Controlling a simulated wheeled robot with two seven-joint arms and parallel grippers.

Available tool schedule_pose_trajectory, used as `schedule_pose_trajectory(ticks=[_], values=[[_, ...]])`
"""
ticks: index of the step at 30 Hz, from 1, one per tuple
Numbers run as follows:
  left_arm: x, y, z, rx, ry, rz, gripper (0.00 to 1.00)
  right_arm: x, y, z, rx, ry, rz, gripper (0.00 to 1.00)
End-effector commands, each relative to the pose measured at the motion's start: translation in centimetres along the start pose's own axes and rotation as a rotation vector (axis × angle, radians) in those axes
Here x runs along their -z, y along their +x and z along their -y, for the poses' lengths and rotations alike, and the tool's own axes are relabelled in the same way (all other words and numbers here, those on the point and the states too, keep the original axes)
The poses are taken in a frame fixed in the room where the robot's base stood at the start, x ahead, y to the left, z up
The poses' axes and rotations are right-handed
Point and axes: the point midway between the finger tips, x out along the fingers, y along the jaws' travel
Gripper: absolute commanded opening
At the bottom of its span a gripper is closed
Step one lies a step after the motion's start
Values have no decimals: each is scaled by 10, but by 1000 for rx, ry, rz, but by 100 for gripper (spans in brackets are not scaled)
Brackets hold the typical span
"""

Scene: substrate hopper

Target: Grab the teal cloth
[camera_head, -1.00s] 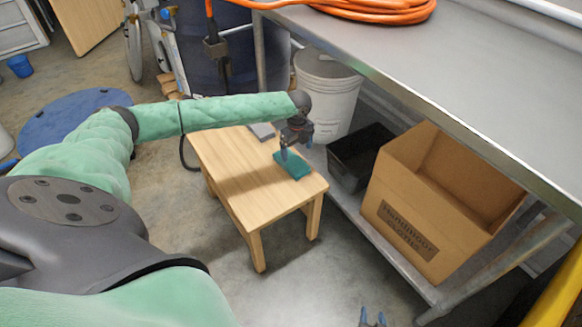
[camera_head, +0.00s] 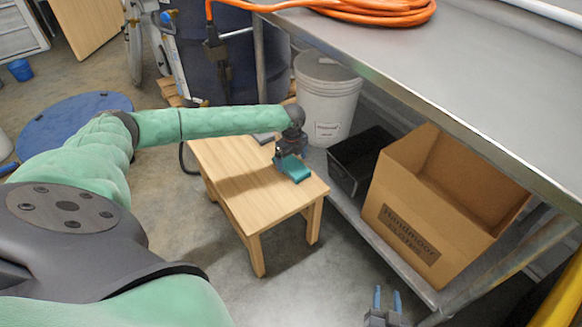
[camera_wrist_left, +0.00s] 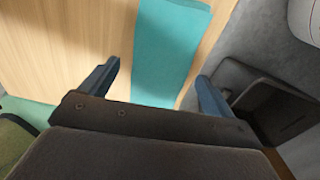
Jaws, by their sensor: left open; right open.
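The teal cloth (camera_head: 296,171) lies folded on the small wooden table (camera_head: 236,168), near its right edge. In the left wrist view the cloth (camera_wrist_left: 168,50) runs between the two open fingers of my left gripper (camera_wrist_left: 157,88), with wood showing on its left and a strip on its right. In the head view my left gripper (camera_head: 288,158) is down at the cloth's far side; whether it touches the cloth I cannot tell. My right gripper (camera_head: 387,302) is open and empty at the bottom of the head view, above the floor.
A grey object (camera_head: 263,138) lies at the table's far edge. A lidded white bucket (camera_head: 328,100), a black bin (camera_head: 350,165) and an open cardboard box (camera_head: 400,222) stand on the lower shelf at right. The metal bench (camera_head: 440,70) overhangs them.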

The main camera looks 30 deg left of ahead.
Motion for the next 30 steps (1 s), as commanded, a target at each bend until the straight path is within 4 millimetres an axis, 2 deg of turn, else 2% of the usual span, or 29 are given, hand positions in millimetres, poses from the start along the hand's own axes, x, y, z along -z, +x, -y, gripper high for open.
schedule_pose_trajectory(ticks=[3, 7, 17, 20, 25, 30], values=[[1, 12, 0, 0, 0, -1, 89, 20, 3, 1, 3, -7, -59, 42], [0, 19, 0, 0, 0, 0, 89, 33, 4, 2, 5, -11, -100, 42], [0, 22, 0, 0, 0, 0, 89, 39, 4, 2, 6, -13, -118, 42], [0, 22, 0, 0, 0, 0, 73, 39, 4, 2, 6, -13, -118, 42], [0, 22, 0, 0, 0, 0, 41, 39, 4, 2, 6, -13, -118, 42], [0, 22, 0, 0, 0, 0, 40, 39, 4, 2, 6, -13, -118, 42]])
